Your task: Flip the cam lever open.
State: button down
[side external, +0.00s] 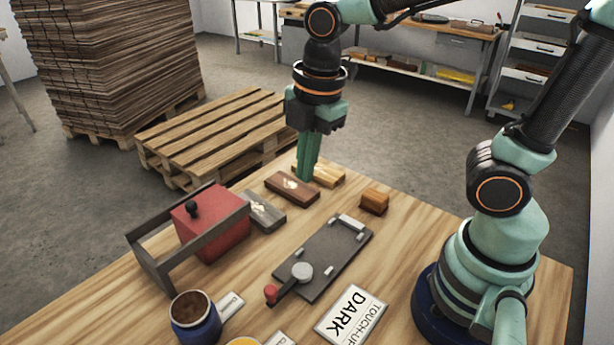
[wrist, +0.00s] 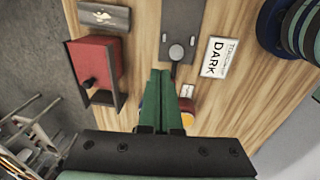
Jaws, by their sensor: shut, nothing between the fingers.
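The cam lever (side external: 285,287) is a dark bar with a red knob (side external: 271,294) at its end. It runs from a round grey pivot (side external: 302,271) on a dark grey plate (side external: 325,256), out past the plate's near end. In the wrist view the pivot (wrist: 176,52) and plate (wrist: 181,22) show beyond my fingertips, and the knob cannot be made out. My gripper (side external: 306,178) points down with its green fingers shut and empty, towards the table's far side, apart from the lever. Its fingers also show in the wrist view (wrist: 161,73).
A red box (side external: 211,225) in a dark frame stands left of the plate. Wooden blocks (side external: 374,201) and sample boards (side external: 292,188) lie at the back. A blue jar (side external: 195,318) and a "DARK" card (side external: 351,314) are near the front.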

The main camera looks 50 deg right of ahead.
aim_at(289, 280)
jog(key=s+a+f+n+g+h, duration=0.1)
jog(key=a+n, duration=0.4)
jog(key=n, duration=0.6)
jog(key=s+a+f+n+g+h, duration=0.1)
jog(key=s+a+f+n+g, duration=0.2)
jog(key=n, duration=0.9)
jog(key=shift+a+f+n+g+h, duration=0.3)
jog(key=shift+a+f, duration=0.9)
jog(key=shift+f, duration=0.35)
jog(key=shift+s, duration=0.1)
jog(key=x, duration=0.9)
jog(key=shift+s+a+f, duration=0.1)
jog(key=shift+s+f, duration=0.2)
jog(key=w, duration=0.1)
jog(key=w+a, duration=0.1)
jog(key=shift+w+a+f, duration=0.1)
jog(key=shift+w+f, duration=0.1)
jog(key=shift+w, duration=0.05)
jog(key=shift+w+a, duration=0.3)
jog(key=shift+w, duration=0.25)
jog(key=shift+w, duration=0.15)
